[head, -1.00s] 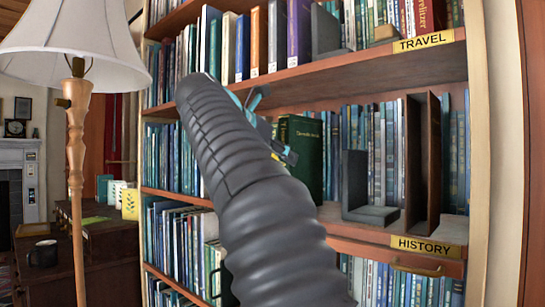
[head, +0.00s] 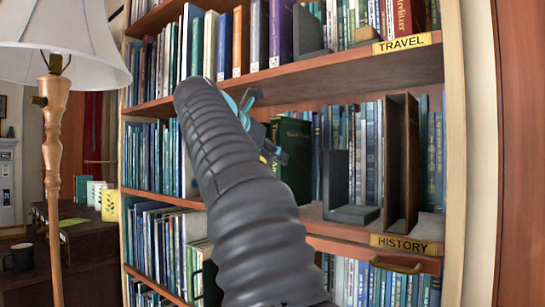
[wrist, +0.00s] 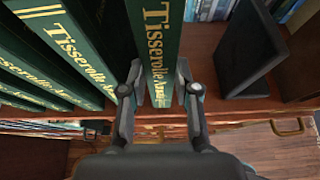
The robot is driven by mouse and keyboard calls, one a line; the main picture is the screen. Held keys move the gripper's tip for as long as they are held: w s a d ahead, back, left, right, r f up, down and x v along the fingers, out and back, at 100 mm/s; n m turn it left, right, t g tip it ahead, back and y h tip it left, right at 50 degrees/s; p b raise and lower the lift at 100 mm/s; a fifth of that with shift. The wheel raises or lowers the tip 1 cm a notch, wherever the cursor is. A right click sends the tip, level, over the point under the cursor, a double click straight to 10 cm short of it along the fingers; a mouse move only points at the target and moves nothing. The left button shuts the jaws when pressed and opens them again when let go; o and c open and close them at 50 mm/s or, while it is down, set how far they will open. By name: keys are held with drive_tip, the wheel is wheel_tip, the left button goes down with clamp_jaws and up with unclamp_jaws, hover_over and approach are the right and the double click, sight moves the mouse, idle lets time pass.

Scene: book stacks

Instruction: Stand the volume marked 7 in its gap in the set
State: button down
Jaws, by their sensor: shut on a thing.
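My gripper (wrist: 158,92) is shut on a dark green volume (wrist: 157,45), with one finger on each side of its spine. Its gold title shows, but I cannot see the number 7. Several matching green volumes (wrist: 62,45) stand at the left in the wrist view, in front of the shelf edge or on it; I cannot tell exactly. In the head view the held volume (head: 293,165) shows at the middle shelf, just right of my gripper (head: 268,142). My arm hides the rest of the set and its gap there.
A dark bookend (head: 337,180) stands right of the green volume; it also shows in the wrist view (wrist: 247,50). A brown upright holder (head: 400,165) stands further right, above the HISTORY label (head: 404,245). A lamp (head: 54,150) stands at the left.

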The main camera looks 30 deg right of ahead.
drive_tip(key=shift+f+b, duration=0.3)
drive_tip(key=shift+f, duration=0.1)
drive_tip(key=c, duration=0.8)
unclamp_jaws()
drive_tip(key=shift+o, duration=0.2)
